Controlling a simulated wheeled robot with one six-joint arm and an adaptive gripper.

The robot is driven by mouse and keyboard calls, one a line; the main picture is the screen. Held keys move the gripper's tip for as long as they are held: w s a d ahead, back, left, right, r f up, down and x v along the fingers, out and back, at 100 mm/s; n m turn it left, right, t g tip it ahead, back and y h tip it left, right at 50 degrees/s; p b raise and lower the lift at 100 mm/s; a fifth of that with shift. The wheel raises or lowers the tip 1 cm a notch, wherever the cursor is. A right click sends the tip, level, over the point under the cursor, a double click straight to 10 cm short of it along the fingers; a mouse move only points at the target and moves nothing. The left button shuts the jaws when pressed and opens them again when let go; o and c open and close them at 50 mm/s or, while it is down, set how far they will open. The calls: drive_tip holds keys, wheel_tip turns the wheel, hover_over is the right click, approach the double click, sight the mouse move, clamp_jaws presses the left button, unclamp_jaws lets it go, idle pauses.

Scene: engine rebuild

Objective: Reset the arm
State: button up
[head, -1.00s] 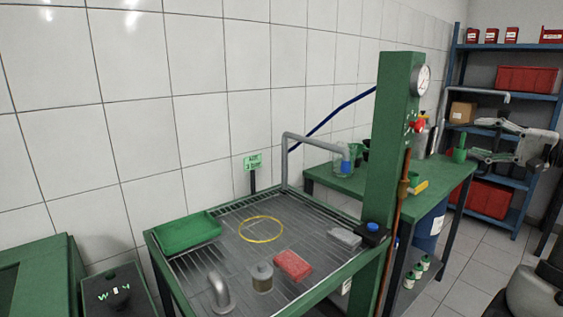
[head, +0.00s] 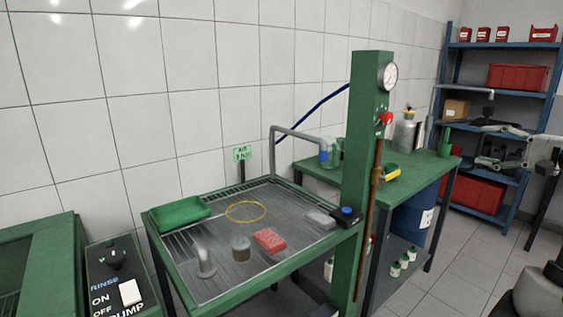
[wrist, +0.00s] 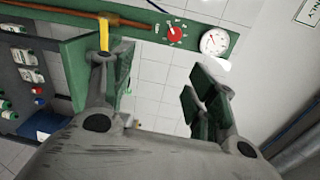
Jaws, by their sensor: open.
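My gripper (wrist: 158,88) is open and empty in the wrist view, with its two dark green-padded fingers well apart. White tiled wall shows between the fingers. The green post with its gauge (wrist: 213,41) and red knob (wrist: 174,33) lies beyond the fingertips, apart from them as far as I can see. In the head view, part of my grey arm (head: 500,135) shows at the right, in front of the blue shelf.
A green-framed wash table (head: 222,292) holds a green tray (head: 180,214), a yellow ring (head: 246,203), a red block (head: 270,240) and a small cylinder (head: 240,249). The green post (head: 362,160) stands at its right. A green bench (head: 400,163) and blue shelf (head: 515,95) are behind. Grey floor is open at right.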

drive_tip(key=s+a+f+g+h, duration=0.2)
drive_tip(key=s+a+f+g, duration=0.3)
drive_tip(key=s, duration=0.3)
drive_tip(key=s+a+f+g+h, duration=0.2)
drive_tip(key=s+f+g+h, duration=0.1)
drive_tip(key=s+f+g, duration=0.4)
drive_tip(key=s+a+r+n+t+h, duration=0.2)
drive_tip(key=s+a+r+n+h, duration=0.3)
drive_tip(key=a+n, duration=0.3)
drive_tip(key=s+r+n, duration=0.1)
drive_tip(key=n, duration=0.2)
drive_tip(key=shift+a+n+t, duration=0.15)
drive_tip(key=shift+n+t, duration=0.15)
drive_tip(key=shift+s, duration=0.1)
